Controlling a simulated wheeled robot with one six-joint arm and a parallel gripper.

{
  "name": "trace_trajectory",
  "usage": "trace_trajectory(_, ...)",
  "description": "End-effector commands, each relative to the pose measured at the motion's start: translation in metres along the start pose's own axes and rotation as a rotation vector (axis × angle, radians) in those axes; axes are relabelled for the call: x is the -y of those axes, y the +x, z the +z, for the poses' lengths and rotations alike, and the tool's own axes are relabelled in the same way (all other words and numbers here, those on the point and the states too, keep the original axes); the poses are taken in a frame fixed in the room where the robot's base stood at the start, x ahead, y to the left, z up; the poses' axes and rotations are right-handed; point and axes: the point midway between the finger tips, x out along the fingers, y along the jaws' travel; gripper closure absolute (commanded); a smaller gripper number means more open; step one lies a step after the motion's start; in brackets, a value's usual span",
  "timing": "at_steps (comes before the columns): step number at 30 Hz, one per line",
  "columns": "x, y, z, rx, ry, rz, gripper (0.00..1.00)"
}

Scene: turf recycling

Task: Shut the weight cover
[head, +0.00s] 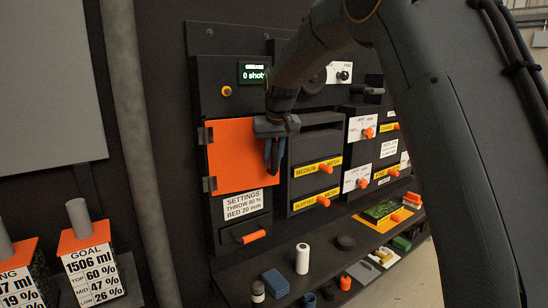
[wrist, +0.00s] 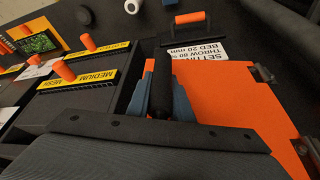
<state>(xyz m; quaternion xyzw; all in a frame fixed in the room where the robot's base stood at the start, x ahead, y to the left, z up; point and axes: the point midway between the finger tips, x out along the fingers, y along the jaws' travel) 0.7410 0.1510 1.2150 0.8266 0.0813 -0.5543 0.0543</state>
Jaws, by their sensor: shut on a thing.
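The weight cover looks to be the orange door (head: 235,158) on the dark panel, with hinges on its left side. In the wrist view the orange door (wrist: 235,105) fills the right, its hinges at the right edge. It lies close to the panel face; I cannot tell whether it is fully flush. My gripper (head: 272,158) is at the door's right edge. In the wrist view its blue fingers (wrist: 161,85) stand on both sides of the door's dark upright handle (wrist: 160,92) and are shut on it. The gripper hides part of the door's free edge.
Below the door are a settings label (head: 244,203) and a drawer with an orange handle (head: 254,236). Drawers with yellow labels (head: 317,168) stand to the right. A ledge below holds a white bottle (head: 302,258), a blue block (head: 275,282) and other small things.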

Motion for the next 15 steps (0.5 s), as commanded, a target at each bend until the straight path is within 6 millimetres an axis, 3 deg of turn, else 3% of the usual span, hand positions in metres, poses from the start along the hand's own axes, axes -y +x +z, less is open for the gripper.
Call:
trace_trajectory(1, 0.01, -0.0019, -0.0016, -0.006, 0.0, -0.011, 1.0)
trace_trajectory(7, 0.0097, -0.0019, -0.0025, -0.007, -0.001, -0.011, 1.0)
trace_trajectory(8, 0.0096, -0.0019, -0.0026, -0.008, -0.001, -0.011, 0.77)
trace_trajectory(9, 0.0096, -0.0019, -0.0027, -0.008, -0.001, -0.011, 0.73)
trace_trajectory(15, 0.0112, -0.0022, -0.0028, -0.008, -0.003, -0.012, 0.73)
